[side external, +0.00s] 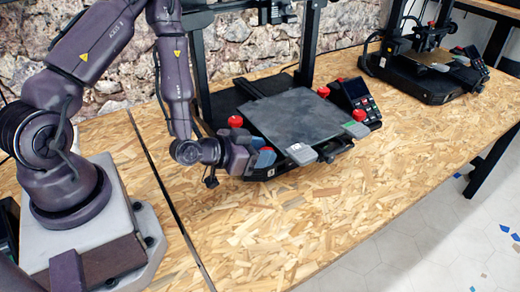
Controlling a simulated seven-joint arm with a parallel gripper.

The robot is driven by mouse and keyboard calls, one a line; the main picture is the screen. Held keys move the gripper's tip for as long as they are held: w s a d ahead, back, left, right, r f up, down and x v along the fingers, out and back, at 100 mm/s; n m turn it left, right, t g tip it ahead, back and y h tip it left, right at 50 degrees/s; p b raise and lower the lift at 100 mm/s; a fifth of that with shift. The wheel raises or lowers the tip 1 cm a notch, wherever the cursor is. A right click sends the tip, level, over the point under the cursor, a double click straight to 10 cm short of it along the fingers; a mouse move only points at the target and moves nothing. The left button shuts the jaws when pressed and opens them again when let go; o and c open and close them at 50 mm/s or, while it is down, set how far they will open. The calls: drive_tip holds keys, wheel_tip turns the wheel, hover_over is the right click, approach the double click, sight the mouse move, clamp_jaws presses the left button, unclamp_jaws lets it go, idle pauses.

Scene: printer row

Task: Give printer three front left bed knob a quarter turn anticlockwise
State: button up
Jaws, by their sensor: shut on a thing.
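The nearer printer's dark bed plate (290,117) lies flat on its black base. My gripper (265,157) is low at the bed's near left corner, reaching in from the left. It is shut on a red bed knob (267,149), of which only a sliver shows above the fingers. The knob's turn angle cannot be read. Other red knobs show at the far left (235,121), at the back (323,91) and at the right (359,115) of the bed. No printer number is readable.
Grey clips (300,154) sit on the bed's near edge. A control screen (358,98) stands right of the bed, and the printer's uprights rise behind it. A second printer (425,70) is farther back. The chipboard table (300,220) is clear in front.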

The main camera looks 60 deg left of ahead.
drive_tip(key=shift+d+r+n+y, duration=0.1)
drive_tip(key=shift+d+n+y, duration=0.05)
drive_tip(key=shift+n+y, duration=0.9)
drive_tip(key=shift+d+n+y, duration=0.15)
drive_tip(key=shift+n+y, duration=0.7)
drive_tip(key=shift+y, duration=0.4)
drive_tip(key=o, duration=0.6)
drive_tip(key=shift+o, duration=0.2)
drive_tip(key=shift+a, duration=0.15)
